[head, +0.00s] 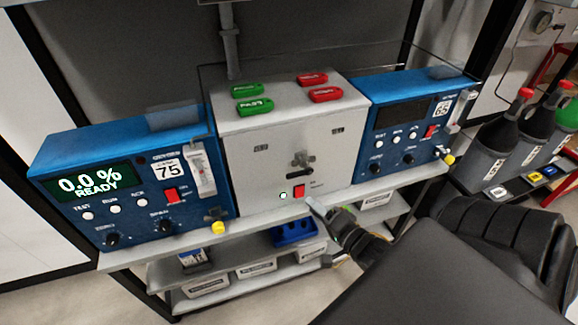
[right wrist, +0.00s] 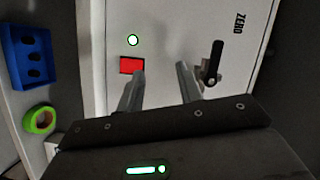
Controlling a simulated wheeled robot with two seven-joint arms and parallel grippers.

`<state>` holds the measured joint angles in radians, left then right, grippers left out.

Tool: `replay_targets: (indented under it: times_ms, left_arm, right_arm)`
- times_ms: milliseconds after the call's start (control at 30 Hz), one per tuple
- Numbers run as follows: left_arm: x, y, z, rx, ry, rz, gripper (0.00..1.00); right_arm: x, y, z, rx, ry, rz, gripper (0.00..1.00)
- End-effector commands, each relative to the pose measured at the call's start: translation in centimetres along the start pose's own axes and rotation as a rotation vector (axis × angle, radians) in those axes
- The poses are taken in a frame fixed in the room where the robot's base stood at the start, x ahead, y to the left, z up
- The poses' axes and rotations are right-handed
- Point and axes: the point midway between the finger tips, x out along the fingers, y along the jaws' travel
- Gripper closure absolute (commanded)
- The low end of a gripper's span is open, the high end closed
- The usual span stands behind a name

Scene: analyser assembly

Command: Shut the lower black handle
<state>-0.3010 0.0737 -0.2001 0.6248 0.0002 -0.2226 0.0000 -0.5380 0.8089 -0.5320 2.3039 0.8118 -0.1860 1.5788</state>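The lower black handle (head: 294,173) is on the front of the pale grey middle box (head: 255,160), below a small metal fitting (head: 300,158). A black handle on a metal mount also shows in the right wrist view (right wrist: 213,62), just to the right of the right finger. My right gripper (head: 318,207) is in front of the box's lower front edge, below the handle. In the right wrist view its two fingers (right wrist: 160,82) are apart with nothing held between them; the handle lies outside the gap. My left gripper is not in view.
A red switch (head: 299,191) and a lit green lamp (head: 283,195) are below the handle. Blue analysers stand left (head: 125,180) and right (head: 400,130) of the box. Red and green tags lie on top. A lower shelf holds a blue tray (head: 293,232) and bins.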

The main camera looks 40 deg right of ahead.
Motion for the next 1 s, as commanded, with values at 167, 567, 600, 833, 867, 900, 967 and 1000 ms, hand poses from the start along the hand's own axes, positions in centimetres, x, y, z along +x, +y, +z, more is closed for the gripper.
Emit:
replay_targets:
  times_ms: [167,567,600,833,867,900,967,1000]
  left_arm:
    - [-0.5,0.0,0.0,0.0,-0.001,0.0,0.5]
    - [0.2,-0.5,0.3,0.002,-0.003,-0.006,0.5]
    - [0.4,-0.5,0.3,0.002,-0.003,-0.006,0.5]
    - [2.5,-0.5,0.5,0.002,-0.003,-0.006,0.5]
    - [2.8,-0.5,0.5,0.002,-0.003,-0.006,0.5]
    - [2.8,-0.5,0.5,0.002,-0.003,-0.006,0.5]
    - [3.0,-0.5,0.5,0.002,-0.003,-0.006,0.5]
    - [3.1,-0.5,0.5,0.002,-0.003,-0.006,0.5]
  right_arm:
    - [-1.7,-6.3,-1.1,0.243,-0.017,-0.079,0.64]
    - [-1.0,-7.6,-1.4,0.309,-0.019,-0.1,0.64]
    - [-0.6,-7.5,-1.4,0.308,-0.019,-0.1,0.64]
    - [3.0,-7.7,-1.3,0.307,-0.019,-0.103,0.64]
    - [3.5,-7.8,-1.4,0.306,-0.019,-0.103,0.64]
    - [4.1,-8.0,-1.4,0.305,-0.019,-0.102,0.64]
    - [5.0,-8.2,-1.4,0.305,-0.019,-0.101,0.64]
    - [5.5,-8.2,-1.4,0.306,-0.018,-0.1,0.64]
